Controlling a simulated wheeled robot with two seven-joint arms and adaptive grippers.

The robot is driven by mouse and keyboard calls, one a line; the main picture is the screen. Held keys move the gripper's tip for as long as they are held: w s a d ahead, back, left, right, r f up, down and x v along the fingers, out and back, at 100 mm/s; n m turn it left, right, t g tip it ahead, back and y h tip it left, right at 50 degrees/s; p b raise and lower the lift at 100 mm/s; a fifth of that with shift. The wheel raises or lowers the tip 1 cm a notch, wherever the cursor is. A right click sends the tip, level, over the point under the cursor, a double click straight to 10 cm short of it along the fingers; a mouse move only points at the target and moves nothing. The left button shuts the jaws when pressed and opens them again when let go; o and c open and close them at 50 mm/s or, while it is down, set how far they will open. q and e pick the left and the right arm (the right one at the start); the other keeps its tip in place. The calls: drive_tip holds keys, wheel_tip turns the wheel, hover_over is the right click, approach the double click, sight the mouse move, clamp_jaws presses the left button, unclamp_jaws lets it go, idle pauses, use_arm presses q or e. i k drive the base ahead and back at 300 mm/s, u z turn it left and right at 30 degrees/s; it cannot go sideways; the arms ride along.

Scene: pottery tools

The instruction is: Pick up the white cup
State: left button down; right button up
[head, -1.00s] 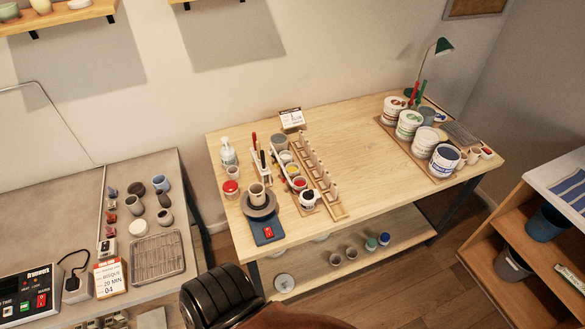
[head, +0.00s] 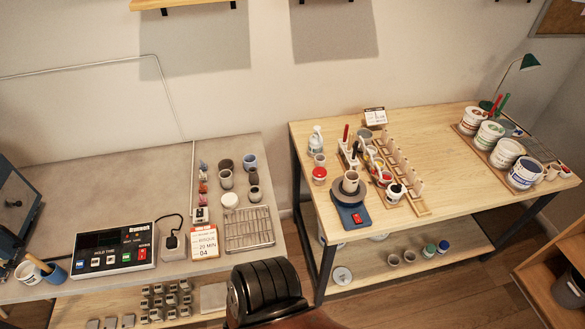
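Several pale cups show, and I cannot tell for sure which one is the white cup. A pale cup (head: 350,182) stands upright on the dark wheel head of a small blue device (head: 350,214) on the wooden table. A small whitish cup (head: 319,160) stands behind the red-lidded jar (head: 319,176). A whitish cup (head: 27,272) with a tool in it stands at the far left of the grey bench.
The wooden table (head: 450,187) also holds a wooden rack (head: 407,180) and several white tubs (head: 507,153). The grey bench (head: 110,175) holds a control box (head: 115,247), a wire rack (head: 249,229) and small pots. A gap separates the two.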

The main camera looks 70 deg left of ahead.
sight(319, 159)
drive_tip(key=k, duration=0.45)
drive_tip(key=u, duration=2.45)
